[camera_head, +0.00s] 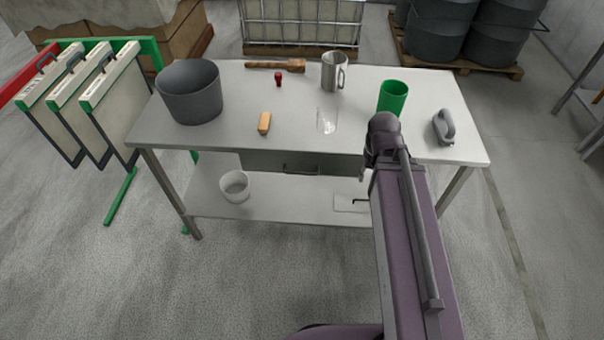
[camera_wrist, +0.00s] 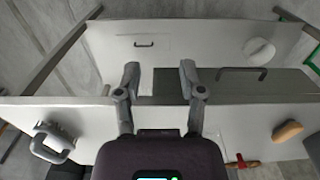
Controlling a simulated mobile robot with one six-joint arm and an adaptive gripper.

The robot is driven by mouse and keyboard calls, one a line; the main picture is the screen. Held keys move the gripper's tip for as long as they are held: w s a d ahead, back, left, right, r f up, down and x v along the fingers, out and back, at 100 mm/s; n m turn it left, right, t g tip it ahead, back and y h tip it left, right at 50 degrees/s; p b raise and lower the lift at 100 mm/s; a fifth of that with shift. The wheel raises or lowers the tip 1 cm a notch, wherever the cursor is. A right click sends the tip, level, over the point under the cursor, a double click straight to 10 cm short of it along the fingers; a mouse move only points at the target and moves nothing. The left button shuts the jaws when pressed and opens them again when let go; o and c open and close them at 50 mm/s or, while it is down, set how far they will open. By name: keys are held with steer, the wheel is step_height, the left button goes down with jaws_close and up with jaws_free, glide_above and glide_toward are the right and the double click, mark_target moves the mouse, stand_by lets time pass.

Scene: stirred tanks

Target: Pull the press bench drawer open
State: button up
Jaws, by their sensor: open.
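The press bench (camera_head: 225,142) is a grey table with a lower shelf. Its dark grey drawer front (camera_head: 260,161) sits under the front edge of the tabletop and looks shut, with a dark bar handle (camera_head: 300,172). In the wrist view, the drawer front (camera_wrist: 215,88) and its handle (camera_wrist: 242,73) lie to the right of my gripper (camera_wrist: 160,75). My gripper is open with nothing between its fingers, apart from the handle. In the head view my arm hides most of the gripper and the right end of the drawer.
On the tabletop are a dark bucket (camera_head: 189,95), a steel mug (camera_head: 334,74), a clear beaker (camera_head: 327,121), a green cup (camera_head: 393,98) and a grey handled tool (camera_head: 444,127). The lower shelf holds a white bowl (camera_head: 235,187). A green rack (camera_head: 122,197) with panels stands left.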

steer(key=n+t+h+b, duration=1)
steer(key=t+h+b, duration=0.15)
steer(key=b, duration=1.95)
glide_toward(299, 173)
steer(key=s+a, duration=0.2)
steer(key=a, duration=0.1)
steer(key=shift+g+h, duration=0.25)
steer(key=shift+h, duration=0.1)
steer(key=shift+w+d, duration=0.15)
steer(key=shift+b+x, duration=0.95)
steer(key=shift+x, duration=5.75)
